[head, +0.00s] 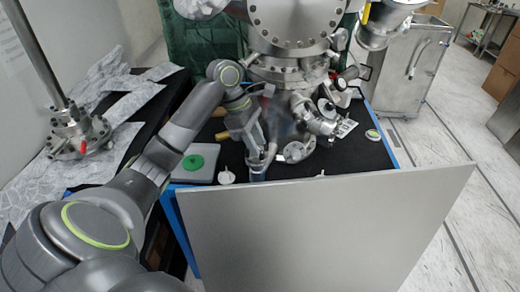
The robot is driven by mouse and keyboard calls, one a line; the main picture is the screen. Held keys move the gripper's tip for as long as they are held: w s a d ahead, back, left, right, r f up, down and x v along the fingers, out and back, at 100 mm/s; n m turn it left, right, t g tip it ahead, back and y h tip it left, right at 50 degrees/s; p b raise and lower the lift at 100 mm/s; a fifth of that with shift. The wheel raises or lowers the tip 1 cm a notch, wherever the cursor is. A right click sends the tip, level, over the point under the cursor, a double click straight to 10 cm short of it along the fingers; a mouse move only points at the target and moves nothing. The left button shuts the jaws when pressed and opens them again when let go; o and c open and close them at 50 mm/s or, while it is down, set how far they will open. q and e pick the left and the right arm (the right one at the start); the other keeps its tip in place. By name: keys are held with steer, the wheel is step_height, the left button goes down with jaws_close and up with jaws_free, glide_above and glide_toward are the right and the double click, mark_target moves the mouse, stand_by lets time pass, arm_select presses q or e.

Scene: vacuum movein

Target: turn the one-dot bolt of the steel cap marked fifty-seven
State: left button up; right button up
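My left gripper (258,150) reaches in from the left and points down over the black tabletop, in front of the steel chamber. Its fingers are small and blurred against the metal behind, so I cannot tell whether they hold anything. A bluish-grey cylindrical part (258,172) shows right below them, partly cut off by the grey panel. A round steel flange or cap (298,151) lies just right of the gripper. A large bolted round flange (296,18) faces me on the chamber above. No number fifty-seven and no bolt dots are legible. My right gripper is not in view.
A large grey panel (325,235) fills the front and hides the table's near edge. A grey box with a green disc (196,163) and a small white object (226,177) are left of the gripper. A steel cabinet (405,70) stands at right. Foil (110,95) covers the left bench.

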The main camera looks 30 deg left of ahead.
mark_target(262, 156)
arm_select(q)
steer(key=shift+x, duration=1.35)
jaws_close()
